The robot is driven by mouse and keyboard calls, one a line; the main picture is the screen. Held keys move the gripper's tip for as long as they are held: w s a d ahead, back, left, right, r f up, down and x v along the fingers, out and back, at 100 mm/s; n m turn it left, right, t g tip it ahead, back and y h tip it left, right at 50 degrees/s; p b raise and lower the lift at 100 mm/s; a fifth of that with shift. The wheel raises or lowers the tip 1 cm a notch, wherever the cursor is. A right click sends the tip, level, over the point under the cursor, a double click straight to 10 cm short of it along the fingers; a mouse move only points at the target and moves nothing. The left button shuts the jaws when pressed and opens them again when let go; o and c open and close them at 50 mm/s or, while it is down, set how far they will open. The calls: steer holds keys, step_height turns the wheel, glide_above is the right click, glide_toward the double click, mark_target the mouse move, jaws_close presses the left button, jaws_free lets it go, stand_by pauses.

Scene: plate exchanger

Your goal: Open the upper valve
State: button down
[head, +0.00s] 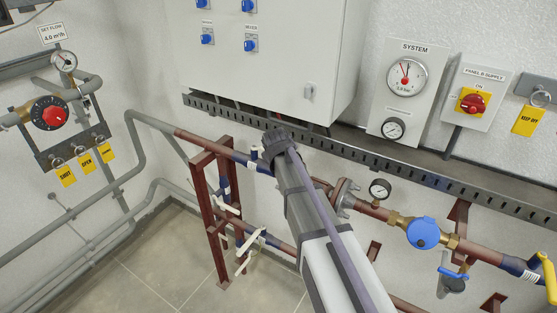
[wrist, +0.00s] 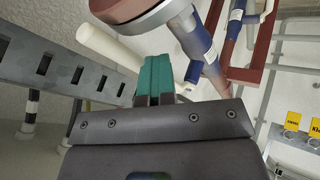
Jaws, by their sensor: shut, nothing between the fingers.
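In the head view, the upper brownish-red pipe (head: 198,141) runs behind my arm. A blue-and-white fitting (head: 255,155) shows beside my arm's dark end; I cannot tell whether it is part of the upper valve. My gripper is hidden there. In the wrist view, the teal fingertips of my gripper (wrist: 155,78) are together and empty. A pale, round bar (wrist: 108,47) lies just left of and beyond them, possibly a valve lever. A blue pipe section (wrist: 197,38) passes at the upper right. I cannot tell whether the fingers touch anything.
A slotted grey rail (head: 400,160) runs along the wall and shows close at the left in the wrist view (wrist: 65,72). A red frame (head: 205,210) carries the pipes. A lower valve's white lever (head: 250,243), a blue meter (head: 423,233) and a cabinet (head: 290,60) stand nearby.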

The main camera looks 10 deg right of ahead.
steer(key=shift+w+d, duration=0.1)
steer(key=shift+d, duration=0.1)
steer(key=s+a+f+p+v, duration=0.1)
steer(key=s+p+v, duration=0.1)
steer(key=p+v, duration=0.6)
steer(key=v, duration=0.3)
steer(key=shift+s+a, duration=0.35)
steer(key=s+d+f+m+g+y+b, duration=0.1)
steer(key=s+f+m+g+b, duration=0.4)
steer(key=s+f+b, duration=0.9)
steer(key=s+f+g+y, duration=0.1)
steer(key=s+f+g, duration=0.1)
steer(key=s, duration=0.4)
steer(key=shift+s+d+f, duration=0.15)
steer(key=shift+d+f, duration=0.1)
steer(key=shift+f, duration=0.35)
